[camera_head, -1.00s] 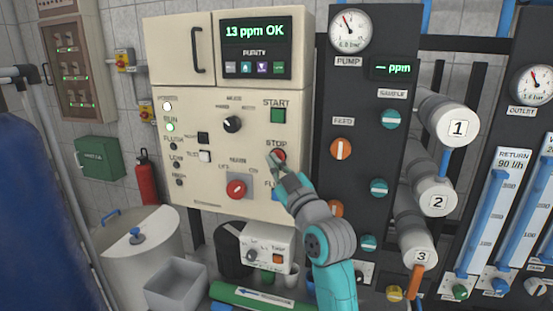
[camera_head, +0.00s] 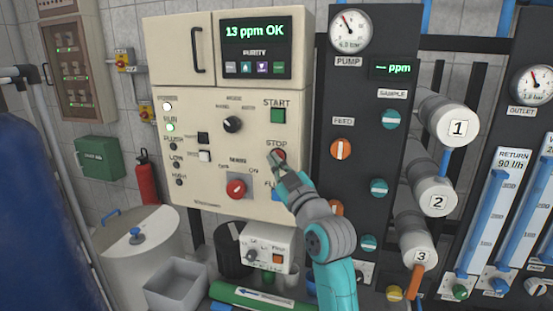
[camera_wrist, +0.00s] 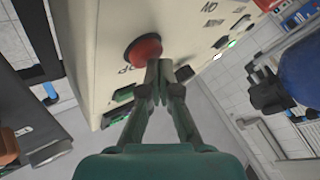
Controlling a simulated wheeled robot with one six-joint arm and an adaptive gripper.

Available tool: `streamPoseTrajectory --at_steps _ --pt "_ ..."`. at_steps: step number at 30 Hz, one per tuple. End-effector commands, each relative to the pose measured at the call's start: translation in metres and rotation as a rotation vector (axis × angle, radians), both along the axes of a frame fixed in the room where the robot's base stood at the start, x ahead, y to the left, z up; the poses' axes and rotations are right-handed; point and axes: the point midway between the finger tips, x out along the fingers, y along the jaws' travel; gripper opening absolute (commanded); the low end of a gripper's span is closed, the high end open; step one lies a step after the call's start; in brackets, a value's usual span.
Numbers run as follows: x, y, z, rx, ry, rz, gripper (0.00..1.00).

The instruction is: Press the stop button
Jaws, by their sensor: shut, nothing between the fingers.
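The red stop button (camera_head: 278,155) is on the beige control panel, below the green start button (camera_head: 278,115) and under the STOP label. In the wrist view the red button (camera_wrist: 143,50) stands out from the panel as a round mushroom head. My gripper (camera_head: 275,165) is shut and empty, with its fingertips at the lower edge of the button. In the wrist view the closed fingertips (camera_wrist: 160,68) are right beside the button's lower rim; I cannot tell whether they touch it. The RUN light (camera_head: 169,127) is lit green, and the display (camera_head: 254,48) reads 13 ppm OK.
A red rotary switch (camera_head: 236,189) and a black knob (camera_head: 232,124) are on the same panel. A dark valve panel (camera_head: 360,105) with teal and orange knobs stands close on the right. A grey bin (camera_head: 175,288) and white tank (camera_head: 140,250) are below left.

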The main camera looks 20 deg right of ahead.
Motion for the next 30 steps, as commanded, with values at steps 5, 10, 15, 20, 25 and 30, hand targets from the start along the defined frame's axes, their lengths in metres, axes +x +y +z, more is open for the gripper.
streamPoseTrajectory --at_steps 5,10,15,20,25,30 --pt "0.002 -0.001 0.0 0.0 0.0 0.0 0.0" --pt "0.003 -0.002 0.0 0.0 0.0 0.0 0.0" --pt "0.003 -0.002 0.0 0.0 0.0 0.0 0.0" --pt "0.002 -0.001 0.0 0.0 0.0 0.0 0.0" --pt "-0.003 0.003 0.0 -0.001 0.0 0.0 0.0" --pt "-0.01 0.007 0.0 0.001 -0.001 0.001 0.0"
